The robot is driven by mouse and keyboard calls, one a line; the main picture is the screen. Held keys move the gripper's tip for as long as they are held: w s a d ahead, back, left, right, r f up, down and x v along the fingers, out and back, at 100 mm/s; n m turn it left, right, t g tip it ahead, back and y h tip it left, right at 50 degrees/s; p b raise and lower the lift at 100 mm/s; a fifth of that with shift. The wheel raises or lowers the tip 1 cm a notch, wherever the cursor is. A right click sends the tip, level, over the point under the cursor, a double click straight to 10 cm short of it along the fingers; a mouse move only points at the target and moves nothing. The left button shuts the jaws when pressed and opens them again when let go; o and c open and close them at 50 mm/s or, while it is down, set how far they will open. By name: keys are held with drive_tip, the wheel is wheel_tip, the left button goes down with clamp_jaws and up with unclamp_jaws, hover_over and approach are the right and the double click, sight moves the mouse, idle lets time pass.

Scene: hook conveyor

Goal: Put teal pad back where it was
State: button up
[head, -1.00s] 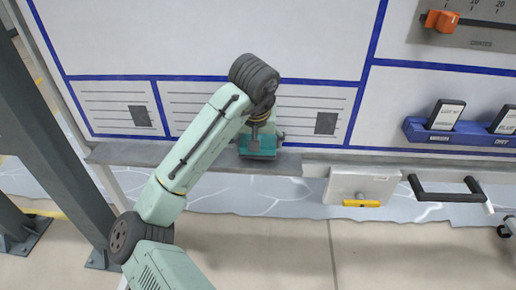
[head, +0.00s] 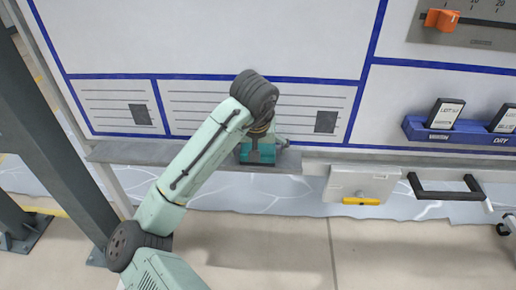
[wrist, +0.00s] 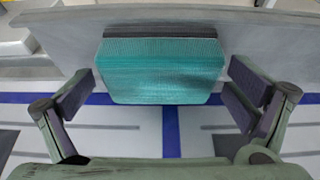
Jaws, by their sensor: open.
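The teal pad (head: 258,155) is a block with a dark strip along one edge, on the grey ledge (head: 130,153) below the whiteboard. In the wrist view the teal pad (wrist: 160,72) lies at the top centre, between and just beyond the fingers. My gripper (wrist: 162,98) is open, with one finger on each side and a gap to the pad on both sides. In the head view my gripper (head: 262,138) is at the pad and my wrist partly covers it.
A white box with a yellow label (head: 360,185) and a black handle (head: 445,190) are right of the ledge. A blue tray (head: 460,132) with dark labelled blocks is on the board. An orange slider (head: 441,20) is at upper right. The ledge's left part is bare.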

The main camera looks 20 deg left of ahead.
drive_tip(key=shift+r, duration=0.25)
drive_tip(key=v, duration=1.2)
